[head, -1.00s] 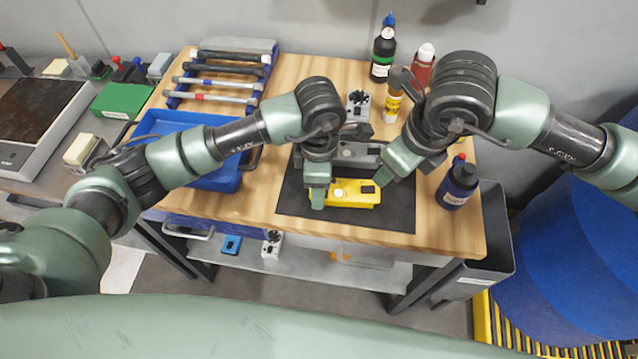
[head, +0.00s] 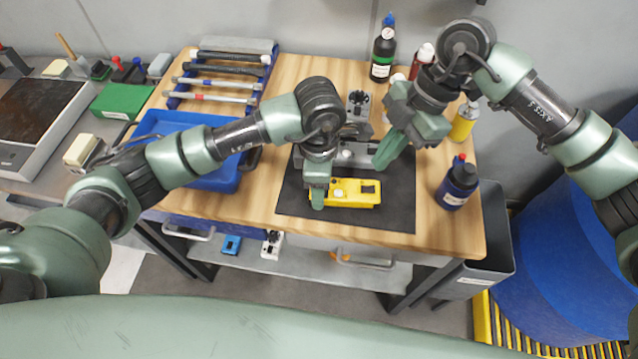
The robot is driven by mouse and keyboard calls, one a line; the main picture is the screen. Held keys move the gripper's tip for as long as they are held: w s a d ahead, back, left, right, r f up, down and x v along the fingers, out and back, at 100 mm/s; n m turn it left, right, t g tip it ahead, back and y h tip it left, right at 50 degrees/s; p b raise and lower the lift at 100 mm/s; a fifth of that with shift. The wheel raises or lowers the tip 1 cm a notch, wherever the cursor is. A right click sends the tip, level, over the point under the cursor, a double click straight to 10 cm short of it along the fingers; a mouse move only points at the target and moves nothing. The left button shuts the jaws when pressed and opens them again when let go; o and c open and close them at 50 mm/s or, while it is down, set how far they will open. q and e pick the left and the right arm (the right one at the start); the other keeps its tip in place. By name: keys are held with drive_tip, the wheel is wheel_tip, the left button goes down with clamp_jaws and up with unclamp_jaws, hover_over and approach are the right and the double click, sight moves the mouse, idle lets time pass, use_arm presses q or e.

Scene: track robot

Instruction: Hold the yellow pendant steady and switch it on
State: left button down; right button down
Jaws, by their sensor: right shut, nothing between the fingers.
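The yellow pendant (head: 352,199) lies on the dark mat (head: 395,217) on the wooden workbench. Its top shows a pale round button near the left end and a black switch near the right end. My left gripper (head: 318,197) is at the pendant's left end and covers part of it. Its fingers overlap in this view, so I cannot tell whether they are clamped on it. My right gripper (head: 381,162) is shut and empty, just above and beyond the pendant's right end, apart from it in the picture.
A grey metal fixture (head: 350,158) sits behind the pendant, partly hidden. A blue tray (head: 222,180) is to the left. The mat's front is clear.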

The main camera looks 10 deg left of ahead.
sight(368, 190)
drive_tip(key=shift+m, duration=0.4)
drive_tip(key=shift+f, duration=3.3)
drive_tip(key=shift+f, duration=0.45)
drive_tip(key=shift+f, duration=0.3)
drive_tip(key=shift+r, duration=0.15)
drive_tip(key=shift+r, duration=2.9)
